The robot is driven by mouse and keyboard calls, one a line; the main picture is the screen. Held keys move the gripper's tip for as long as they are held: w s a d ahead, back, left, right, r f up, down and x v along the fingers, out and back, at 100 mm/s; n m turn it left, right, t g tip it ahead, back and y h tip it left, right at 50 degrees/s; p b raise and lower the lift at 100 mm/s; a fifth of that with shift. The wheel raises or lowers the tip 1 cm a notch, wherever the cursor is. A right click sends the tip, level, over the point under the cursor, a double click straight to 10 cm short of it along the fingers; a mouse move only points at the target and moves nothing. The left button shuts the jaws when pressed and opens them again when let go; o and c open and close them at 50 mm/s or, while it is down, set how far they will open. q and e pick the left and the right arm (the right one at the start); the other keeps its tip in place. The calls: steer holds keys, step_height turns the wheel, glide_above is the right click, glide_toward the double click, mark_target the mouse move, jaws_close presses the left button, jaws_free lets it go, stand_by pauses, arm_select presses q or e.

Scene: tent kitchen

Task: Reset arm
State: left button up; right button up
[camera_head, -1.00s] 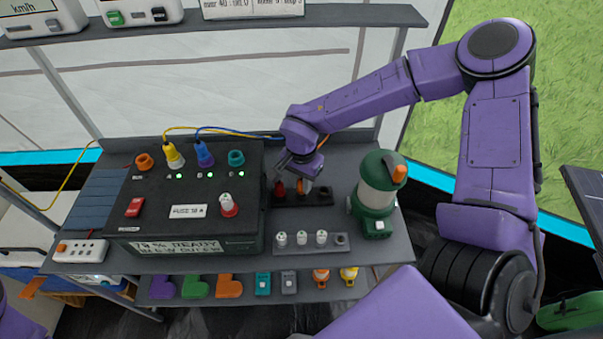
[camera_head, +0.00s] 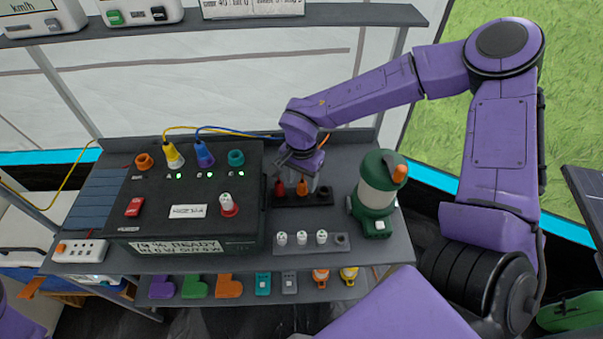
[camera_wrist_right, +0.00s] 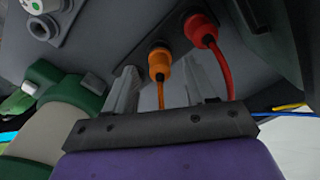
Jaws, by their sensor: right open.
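My right gripper (camera_head: 300,176) is over the dark plug holder (camera_head: 322,199) on the grey bench, right of the black power box. It is open. In the right wrist view its two fingers (camera_wrist_right: 163,76) stand apart on either side of an orange plug (camera_wrist_right: 160,63), with a gap visible on both sides. The orange plug (camera_head: 302,188) stands in the holder beside a red plug (camera_head: 280,187). The red plug also shows in the right wrist view (camera_wrist_right: 204,32), outside the fingers. My left gripper is not in view; only a bit of purple arm shows at the lower left.
A green lantern (camera_head: 376,195) stands close right of the holder. The black power box (camera_head: 185,205), with yellow and blue plugs in its top, stands to the left. A tray of white-capped pieces (camera_head: 310,247) lies in front. A shelf (camera_head: 350,17) runs above the bench.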

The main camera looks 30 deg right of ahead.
step_height(320, 180, up, 8)
steer(key=shift+r, duration=0.2)
steer(key=shift+r, duration=0.1)
